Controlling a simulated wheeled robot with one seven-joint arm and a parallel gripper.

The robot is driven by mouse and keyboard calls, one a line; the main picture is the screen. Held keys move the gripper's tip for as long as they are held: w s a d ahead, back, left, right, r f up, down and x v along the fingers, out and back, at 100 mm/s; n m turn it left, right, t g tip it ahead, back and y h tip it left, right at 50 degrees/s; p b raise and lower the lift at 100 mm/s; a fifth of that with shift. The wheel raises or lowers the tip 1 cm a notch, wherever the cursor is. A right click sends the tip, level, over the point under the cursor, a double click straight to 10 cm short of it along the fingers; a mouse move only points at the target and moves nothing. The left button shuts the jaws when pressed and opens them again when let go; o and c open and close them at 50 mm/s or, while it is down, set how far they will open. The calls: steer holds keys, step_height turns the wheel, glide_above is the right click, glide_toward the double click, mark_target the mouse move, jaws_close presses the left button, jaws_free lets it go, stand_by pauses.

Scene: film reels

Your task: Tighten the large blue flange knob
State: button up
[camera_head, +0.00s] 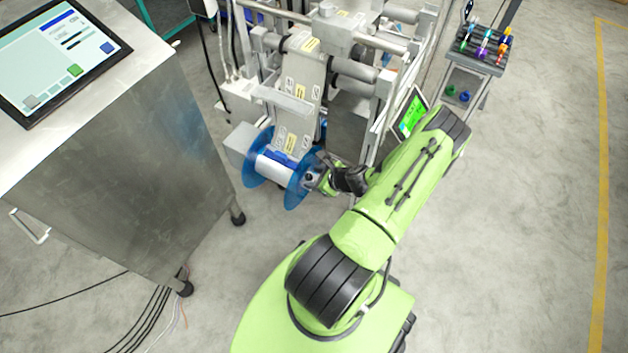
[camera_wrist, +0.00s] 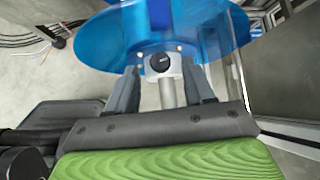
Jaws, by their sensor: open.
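The large blue flanges (camera_head: 296,190) sit on a reel at the front of the machine, with a white and blue core between them. The near flange also fills the top of the wrist view (camera_wrist: 215,42). A small black knob (camera_wrist: 160,63) sits on a silver collar at the flange's centre, above a grey shaft. My gripper (camera_wrist: 164,74) is open, with one finger on each side of the collar and knob. A gap shows on both sides, though exact contact is hard to tell. In the head view, my gripper (camera_head: 319,176) is close to the near flange and partly hides its hub.
A steel cabinet (camera_head: 120,165) with a touch screen (camera_head: 58,55) stands at left. The film machine (camera_head: 330,70) rises behind the reel, with a green-lit panel (camera_head: 411,113) beside my arm. A cart (camera_head: 480,50) holds coloured parts. Floor at right is clear.

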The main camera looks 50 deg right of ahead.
steer(key=shift+w+d+f, duration=0.1)
steer(key=shift+w+f, duration=0.35)
steer(key=shift+w, duration=0.05)
jaws_close()
steer(key=shift+a+r+m+h+p, duration=0.1)
steer(key=shift+a+m+h+p, duration=0.2)
steer(key=shift+m+h+p, duration=0.4)
steer(key=shift+a+m+h, duration=0.1)
steer(key=shift+m+h, duration=1)
steer(key=shift+m, duration=0.4)
jaws_free()
